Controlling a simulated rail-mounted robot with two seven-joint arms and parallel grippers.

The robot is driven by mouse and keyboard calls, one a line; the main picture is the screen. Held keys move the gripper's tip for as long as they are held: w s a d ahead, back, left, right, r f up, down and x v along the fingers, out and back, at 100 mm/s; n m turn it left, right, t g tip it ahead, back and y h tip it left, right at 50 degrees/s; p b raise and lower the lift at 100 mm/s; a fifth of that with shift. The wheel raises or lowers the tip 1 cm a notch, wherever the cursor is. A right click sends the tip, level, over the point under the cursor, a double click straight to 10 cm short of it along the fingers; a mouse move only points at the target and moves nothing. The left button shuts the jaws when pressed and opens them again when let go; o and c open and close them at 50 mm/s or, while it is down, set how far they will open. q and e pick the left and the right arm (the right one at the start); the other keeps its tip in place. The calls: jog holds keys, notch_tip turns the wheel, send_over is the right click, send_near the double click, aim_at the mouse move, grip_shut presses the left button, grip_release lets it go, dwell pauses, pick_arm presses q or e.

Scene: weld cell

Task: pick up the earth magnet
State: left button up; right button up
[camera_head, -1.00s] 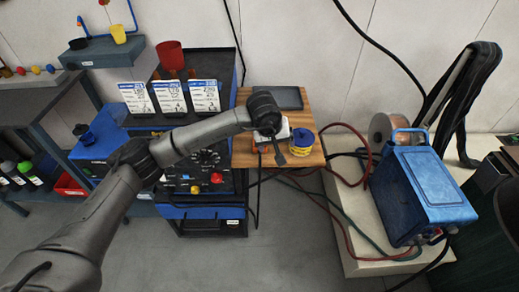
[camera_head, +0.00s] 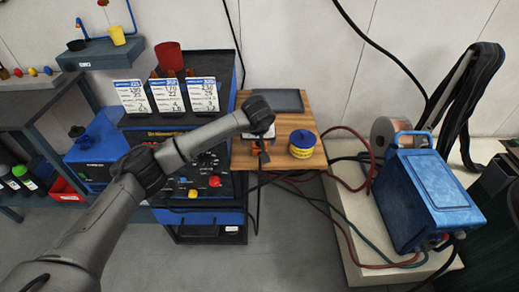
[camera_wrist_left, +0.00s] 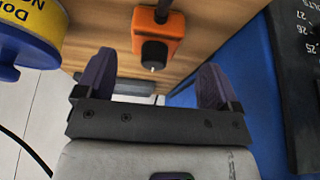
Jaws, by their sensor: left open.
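The earth magnet appears to be the orange block (camera_wrist_left: 157,40) with a dark cable or stem at its top, at the upper middle of the left wrist view on the wooden surface. In the head view only a bit of orange (camera_head: 257,149) shows beside my gripper. My left gripper (camera_wrist_left: 157,80) is open and empty, its two dark fingers apart. The orange block lies beyond the fingertips, roughly in line with the gap, and is not held. In the head view my left gripper (camera_head: 263,155) is over the front of the small wooden table. My right gripper is not in view.
A blue and yellow tub (camera_head: 302,147) stands right of the gripper on the wooden table (camera_head: 316,160). A dark tray (camera_head: 280,101) lies behind. The black control panel (camera_head: 205,165) is close on the left. Cables and a blue machine (camera_head: 425,195) are at the right.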

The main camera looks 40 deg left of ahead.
aim_at(260, 146)
pick_arm(q)
jog(key=x, duration=0.1)
jog(key=b+x, duration=0.2)
jog(key=shift+w+d+f, duration=0.2)
jog(key=shift+f, duration=0.2)
jog(key=shift+w+a+f+b, duration=0.2)
jog(key=shift+f+b, duration=0.1)
jog(key=shift+f, duration=0.25)
jog(key=shift+c, duration=0.3)
jog(key=c, duration=1.2)
jog(key=shift+c, duration=0.7)
jog(key=shift+r, duration=0.1)
jog(key=shift+c, duration=0.3)
